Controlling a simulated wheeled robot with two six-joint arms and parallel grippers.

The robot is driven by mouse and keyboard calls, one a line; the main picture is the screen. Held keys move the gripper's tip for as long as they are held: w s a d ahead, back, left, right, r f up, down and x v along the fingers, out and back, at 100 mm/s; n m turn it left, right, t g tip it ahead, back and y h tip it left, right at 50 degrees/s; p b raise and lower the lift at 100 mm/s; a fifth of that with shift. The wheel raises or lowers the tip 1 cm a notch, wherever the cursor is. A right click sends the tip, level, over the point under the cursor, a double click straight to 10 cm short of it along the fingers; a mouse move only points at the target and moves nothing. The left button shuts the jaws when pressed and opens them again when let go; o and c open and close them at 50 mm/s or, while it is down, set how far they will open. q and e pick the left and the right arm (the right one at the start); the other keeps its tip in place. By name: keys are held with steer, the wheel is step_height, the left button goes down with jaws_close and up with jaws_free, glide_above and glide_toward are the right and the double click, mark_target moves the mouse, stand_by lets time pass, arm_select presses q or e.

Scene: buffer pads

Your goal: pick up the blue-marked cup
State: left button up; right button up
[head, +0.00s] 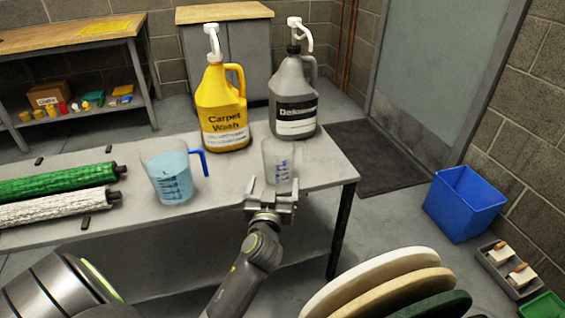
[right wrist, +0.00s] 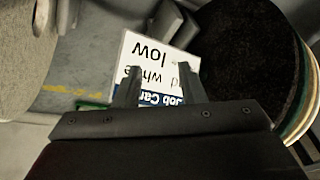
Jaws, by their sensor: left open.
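The blue-marked cup (head: 279,160) is a small clear cup with blue markings. It stands upright near the right end of the grey table (head: 228,180) in the head view. My left gripper (head: 272,192) is open at the near side of the cup, its two fingers spread to either side. I cannot tell whether the fingers touch the cup or reach around it. My right gripper (right wrist: 160,88) shows in the right wrist view with its fingers apart, in front of a printed job card (right wrist: 155,60). It is away from the cup.
A pitcher of blue liquid (head: 172,178) stands left of the cup. A yellow Carpet Wash jug (head: 221,105) and a grey jug (head: 292,100) stand behind it. Green and white rolls (head: 55,182) lie at left. Round pads (head: 370,275) are at front right; a blue bin (head: 465,203) is beyond.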

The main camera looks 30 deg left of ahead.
mark_target(276, 171)
arm_select(q)
steer(key=x, duration=0.5)
steer(key=shift+w+a, duration=0.15)
steer(key=shift+w, duration=0.2)
steer(key=shift+w+a+f, duration=0.15)
steer(key=shift+w+a, duration=0.05)
steer(key=shift+w, duration=0.2)
steer(key=x, duration=0.1)
steer(key=b+x, duration=0.1)
steer(key=x, duration=0.1)
steer(key=shift+w+a+f, duration=0.1)
steer(key=shift+w+f, duration=0.05)
steer(key=shift+f, duration=0.25)
steer(key=shift+w+a, duration=0.3)
steer(key=shift+w, duration=0.25)
arm_select(e)
steer(key=shift+a+r+t, duration=0.3)
steer(key=shift+r+t, duration=0.1)
steer(key=shift+r, duration=0.35)
arm_select(q)
steer(key=c, duration=0.8)
arm_select(e)
steer(key=shift+w, duration=0.15)
